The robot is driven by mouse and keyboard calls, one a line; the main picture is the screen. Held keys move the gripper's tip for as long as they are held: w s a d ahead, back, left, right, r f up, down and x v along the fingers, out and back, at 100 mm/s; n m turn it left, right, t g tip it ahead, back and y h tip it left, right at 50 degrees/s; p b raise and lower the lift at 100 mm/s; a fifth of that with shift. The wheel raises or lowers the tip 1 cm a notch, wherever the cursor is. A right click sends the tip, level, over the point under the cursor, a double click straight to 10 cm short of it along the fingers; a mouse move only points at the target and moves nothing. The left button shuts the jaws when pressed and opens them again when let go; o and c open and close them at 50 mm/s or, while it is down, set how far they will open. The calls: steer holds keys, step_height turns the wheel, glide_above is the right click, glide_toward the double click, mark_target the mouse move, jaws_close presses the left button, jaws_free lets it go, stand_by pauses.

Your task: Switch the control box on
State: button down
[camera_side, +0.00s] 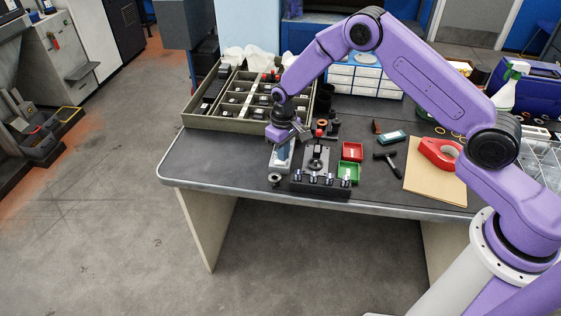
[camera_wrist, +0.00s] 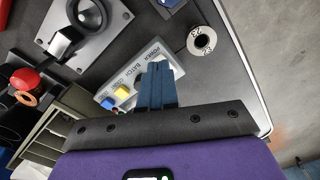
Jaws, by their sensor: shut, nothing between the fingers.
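The control box (camera_wrist: 128,78) is a small pale grey box in the wrist view, with printed labels, one reading POWER. A yellow button (camera_wrist: 121,92) and a blue button (camera_wrist: 107,103) show at its lower left end. My gripper (camera_wrist: 156,68) is shut and empty, its blue fingers over the POWER end of the box. The fingers hide part of that end, including whatever control is there. Contact cannot be told. In the side view my gripper (camera_side: 282,145) points down at the box (camera_side: 273,163) near the bench's front left.
A metal ring-shaped part (camera_wrist: 202,39) lies close beside the box. A divided tray (camera_side: 225,122) is behind. Red bin (camera_side: 352,151), green bin (camera_side: 349,171) and hammer (camera_side: 386,156) lie further right.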

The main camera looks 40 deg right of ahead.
steer(key=shift+f, duration=0.75)
stand_by(0.4)
steer(key=shift+r, duration=3.5)
